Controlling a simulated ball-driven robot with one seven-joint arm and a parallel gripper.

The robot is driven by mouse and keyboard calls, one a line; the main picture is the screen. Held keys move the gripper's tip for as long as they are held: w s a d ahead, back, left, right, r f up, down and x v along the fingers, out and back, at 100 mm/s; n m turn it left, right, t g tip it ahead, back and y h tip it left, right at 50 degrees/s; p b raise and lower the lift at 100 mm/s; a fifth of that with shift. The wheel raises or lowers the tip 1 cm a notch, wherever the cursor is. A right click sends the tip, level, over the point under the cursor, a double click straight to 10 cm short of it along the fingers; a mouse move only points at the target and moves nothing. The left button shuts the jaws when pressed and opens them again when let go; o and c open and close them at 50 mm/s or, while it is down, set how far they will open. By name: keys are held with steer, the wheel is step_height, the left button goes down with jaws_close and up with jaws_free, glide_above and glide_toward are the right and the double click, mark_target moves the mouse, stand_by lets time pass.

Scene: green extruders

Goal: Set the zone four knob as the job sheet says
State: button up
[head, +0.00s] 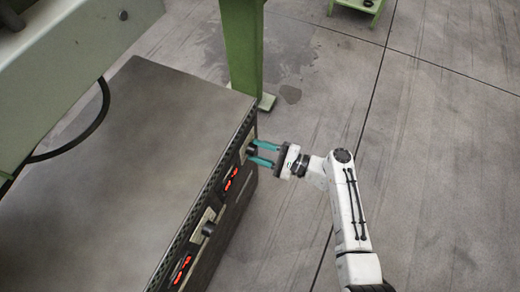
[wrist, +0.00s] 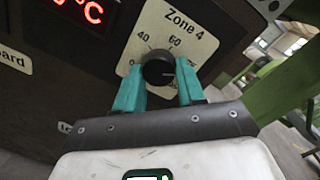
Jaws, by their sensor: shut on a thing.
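The zone four knob (wrist: 158,70) is a round black knob on a pale dial plate (wrist: 180,25) marked "Zone 4", with 40 and 60 readable. A light mark on the knob points toward the right side in the wrist view; its exact value cannot be told. My gripper (wrist: 159,82) is shut on the knob, one teal finger on each side. In the head view, my gripper (head: 253,151) reaches the front panel of the dark cabinet (head: 150,130) from the right. The fingers hide part of the scale. No job sheet can be made out.
A second black knob (head: 208,229) sits lower along the same panel, with red displays (head: 231,178) between. A red °C display (wrist: 85,12) is left of the dial. A green post (head: 242,50) stands behind the cabinet.

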steer(key=o, duration=1)
steer(key=shift+o, duration=0.2)
steer(key=v, duration=1)
steer(key=shift+d, duration=0.4)
